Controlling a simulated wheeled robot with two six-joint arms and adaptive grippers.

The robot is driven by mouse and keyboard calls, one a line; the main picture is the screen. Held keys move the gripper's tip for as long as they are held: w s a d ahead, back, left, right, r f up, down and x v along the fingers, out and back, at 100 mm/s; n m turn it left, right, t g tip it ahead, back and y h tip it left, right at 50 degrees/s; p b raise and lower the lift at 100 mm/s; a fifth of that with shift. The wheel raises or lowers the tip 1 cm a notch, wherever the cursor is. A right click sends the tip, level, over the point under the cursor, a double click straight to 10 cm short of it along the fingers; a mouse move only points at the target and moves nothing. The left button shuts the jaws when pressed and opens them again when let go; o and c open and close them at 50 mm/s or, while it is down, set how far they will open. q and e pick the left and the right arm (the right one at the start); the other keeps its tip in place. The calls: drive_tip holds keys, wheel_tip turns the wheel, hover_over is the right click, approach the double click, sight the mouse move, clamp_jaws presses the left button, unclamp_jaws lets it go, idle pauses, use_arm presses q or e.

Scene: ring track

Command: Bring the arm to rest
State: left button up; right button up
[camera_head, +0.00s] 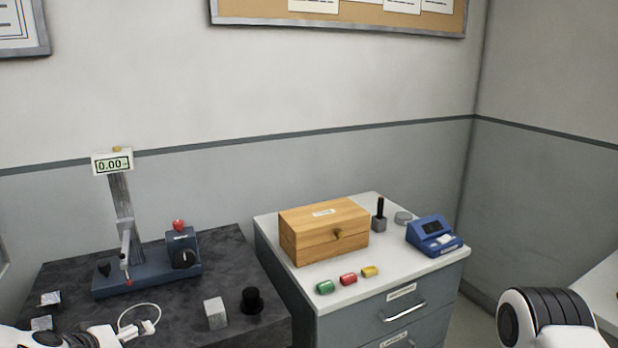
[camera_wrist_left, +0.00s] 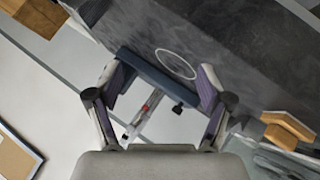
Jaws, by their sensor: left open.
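My left gripper (camera_wrist_left: 162,82) is open in the left wrist view, with its two fingers spread apart. No object shows clamped between them. Behind the fingers lie the blue base (camera_wrist_left: 150,72) of a test stand and a thin white loop (camera_wrist_left: 176,64) above the dark table. In the head view, part of my left arm (camera_head: 70,338) comes in at the bottom left, near the white loop (camera_head: 138,306); whether it touches anything there is hidden. A white and black part of my right arm (camera_head: 550,322) shows at the bottom right; its gripper is out of view.
The dark table (camera_head: 215,262) carries the test stand (camera_head: 150,280), a grey block (camera_head: 216,313) and a black weight (camera_head: 252,300). The cabinet (camera_head: 300,285) holds a wooden box (camera_head: 306,243), several coloured cylinders (camera_head: 348,279) and a blue device (camera_head: 434,235).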

use_arm(q)
drive_tip(key=s+d+f+m+g, duration=0.25)
drive_tip(key=s+f, duration=0.25)
drive_tip(key=f, duration=0.3)
drive_tip(key=s+d+f+m+g, duration=0.25)
drive_tip(key=s+d+f, duration=0.2)
drive_tip(key=f, duration=0.45)
drive_tip(key=s+d+f+m+g, duration=0.1)
drive_tip(key=s+d+f+g, duration=0.1)
drive_tip(key=s+f, duration=0.3)
drive_tip(key=s+d+f+m+g, duration=0.2)
drive_tip(key=s+f, duration=0.4)
drive_tip(key=s, duration=0.5)
drive_tip(key=shift+d+g, duration=0.5)
drive_tip(key=shift+d, duration=0.7)
